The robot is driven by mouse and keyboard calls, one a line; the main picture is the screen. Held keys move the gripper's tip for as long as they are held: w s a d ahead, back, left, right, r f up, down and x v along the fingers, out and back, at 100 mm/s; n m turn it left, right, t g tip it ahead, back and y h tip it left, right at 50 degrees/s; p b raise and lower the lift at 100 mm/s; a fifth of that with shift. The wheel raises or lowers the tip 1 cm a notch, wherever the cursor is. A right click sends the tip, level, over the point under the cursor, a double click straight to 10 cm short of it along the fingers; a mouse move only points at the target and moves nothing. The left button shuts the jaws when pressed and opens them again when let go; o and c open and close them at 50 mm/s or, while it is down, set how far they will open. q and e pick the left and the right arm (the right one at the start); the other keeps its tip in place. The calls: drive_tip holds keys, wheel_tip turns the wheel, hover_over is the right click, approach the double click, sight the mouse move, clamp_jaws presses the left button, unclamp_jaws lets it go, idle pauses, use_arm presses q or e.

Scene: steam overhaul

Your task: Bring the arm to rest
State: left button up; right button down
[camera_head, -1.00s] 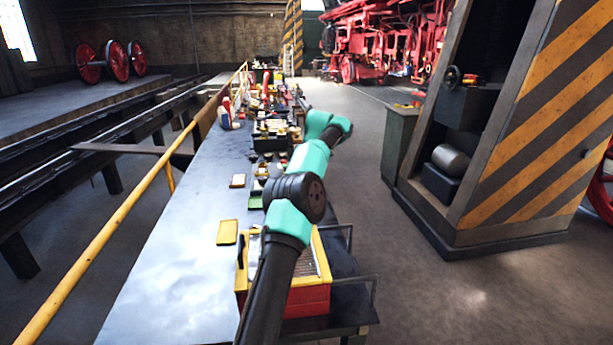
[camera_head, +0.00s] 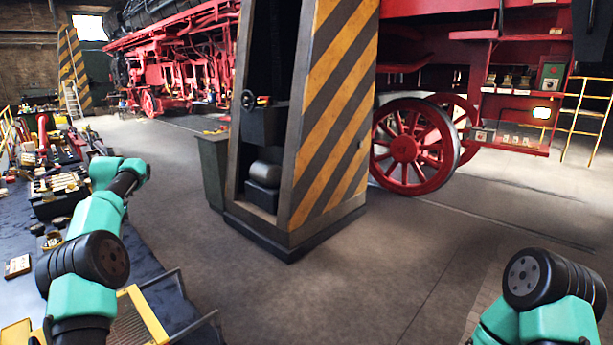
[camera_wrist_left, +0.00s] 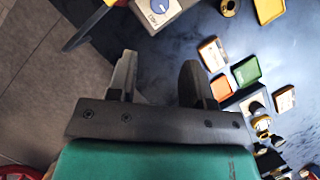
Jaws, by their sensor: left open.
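My left arm (camera_head: 97,212), teal and black, reaches up from the lower left in the head view, over and along the edge of the workbench. Its gripper fingers cannot be made out there. In the left wrist view my left gripper (camera_wrist_left: 157,80) has its two dark fingers apart, with nothing between them. It is above the dark bench top (camera_wrist_left: 165,55), clear of the small items. My right arm (camera_head: 545,300) shows at the lower right of the head view, over open floor. Its gripper is out of the picture.
Small cards, one green (camera_wrist_left: 246,70), lie right of the gripper. A striped pillar (camera_head: 335,110) and a red locomotive wheel (camera_head: 405,147) stand beyond. The floor between the arms is clear.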

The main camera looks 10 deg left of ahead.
use_arm(q)
drive_tip(key=x, duration=0.7)
drive_tip(key=shift+f, duration=0.2)
drive_tip(key=shift+r, duration=0.15)
idle(0.5)
drive_tip(key=v, duration=0.7)
drive_tip(key=shift+r, duration=0.35)
drive_tip(key=shift+x, duration=8.7)
drive_tip(key=shift+a+n+h, duration=0.1)
drive_tip(key=shift+n+h, duration=0.6)
drive_tip(key=shift+n, duration=1.2)
drive_tip(key=shift+r, duration=0.1)
